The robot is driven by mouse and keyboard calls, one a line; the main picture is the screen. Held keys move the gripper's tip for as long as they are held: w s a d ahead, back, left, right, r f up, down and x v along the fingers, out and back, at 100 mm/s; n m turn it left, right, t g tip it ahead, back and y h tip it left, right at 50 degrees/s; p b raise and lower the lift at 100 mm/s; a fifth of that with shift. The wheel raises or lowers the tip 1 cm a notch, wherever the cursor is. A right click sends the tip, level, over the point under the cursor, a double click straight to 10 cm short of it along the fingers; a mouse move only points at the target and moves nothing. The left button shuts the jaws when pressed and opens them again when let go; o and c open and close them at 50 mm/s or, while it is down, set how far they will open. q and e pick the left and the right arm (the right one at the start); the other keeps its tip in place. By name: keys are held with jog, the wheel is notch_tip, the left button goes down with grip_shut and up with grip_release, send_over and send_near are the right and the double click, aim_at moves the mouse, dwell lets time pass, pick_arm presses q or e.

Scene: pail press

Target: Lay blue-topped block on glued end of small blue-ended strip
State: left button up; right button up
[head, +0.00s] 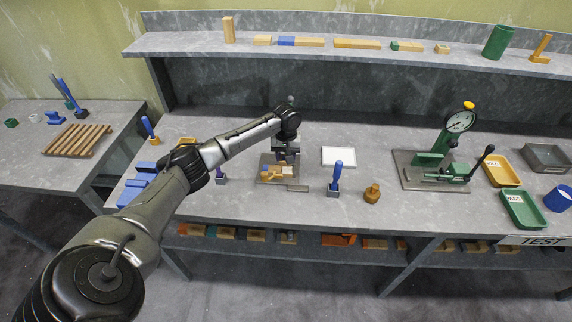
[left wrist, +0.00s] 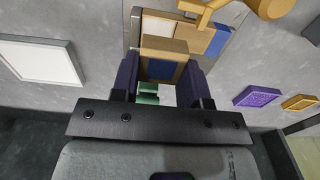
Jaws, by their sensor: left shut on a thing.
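My left gripper (left wrist: 160,82) is shut on a wooden block (left wrist: 166,47) with a blue face (left wrist: 161,70), seen between its two dark fingers in the left wrist view. In the head view the gripper (head: 287,158) points down over a grey plate (head: 265,178) on the bench. A wooden strip with a blue end (left wrist: 220,40) lies beyond the block on the plate. A pale patch (left wrist: 158,24) shows near the strip's other side; I cannot tell whether it is glue. I cannot tell whether the block touches the strip. My right gripper is not in view.
A gauge press (head: 447,150) stands farther right. Blue blocks (head: 133,193) lie left.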

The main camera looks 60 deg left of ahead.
aim_at(286, 169)
pick_arm(q)
notch_tip(286, 169, down, 4)
jog(key=shift+f+b, duration=0.1)
jog(key=shift+b, duration=0.35)
jog(key=o, duration=0.9)
notch_tip(286, 169, up, 11)
jog(key=shift+r+p, duration=0.1)
jog(key=shift+p, duration=0.85)
jog(key=shift+r, duration=0.5)
